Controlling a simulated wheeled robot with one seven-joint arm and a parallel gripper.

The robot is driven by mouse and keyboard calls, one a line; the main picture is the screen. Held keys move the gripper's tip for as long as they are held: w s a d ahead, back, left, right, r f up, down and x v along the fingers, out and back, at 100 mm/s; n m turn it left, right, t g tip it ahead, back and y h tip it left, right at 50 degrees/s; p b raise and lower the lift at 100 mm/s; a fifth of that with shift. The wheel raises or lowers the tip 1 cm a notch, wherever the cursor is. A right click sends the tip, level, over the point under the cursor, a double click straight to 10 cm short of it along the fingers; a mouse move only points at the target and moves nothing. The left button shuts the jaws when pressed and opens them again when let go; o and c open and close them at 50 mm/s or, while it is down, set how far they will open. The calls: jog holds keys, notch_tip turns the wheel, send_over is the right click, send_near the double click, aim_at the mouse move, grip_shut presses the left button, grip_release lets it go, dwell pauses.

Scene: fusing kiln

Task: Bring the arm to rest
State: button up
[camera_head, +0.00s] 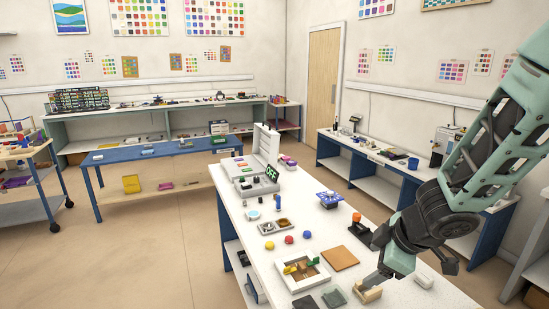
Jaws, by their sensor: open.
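My arm comes down from the upper right over the near end of the white worktable (316,238). My gripper (410,268) is low over the right side of that table and looks empty, its jaws apart. A small tan wooden block (367,292) lies close to its left finger; I cannot tell whether they touch. The arm covers part of the table's right edge.
Open floor lies left.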

jog(key=s+a+f+m+g+h+b, duration=0.1)
jog(key=s+a+b, duration=0.3)
jog(key=s, duration=0.8)
jog(key=s+a+f+m+g+h+b, duration=0.1)
jog(key=s+a+m+g+b, duration=0.2)
jog(key=s, duration=0.9)
jog(key=shift+a+f+m+g+b, duration=0.2)
jog(key=shift+a+m+g+b, duration=0.2)
jog(key=shift+m, duration=0.3)
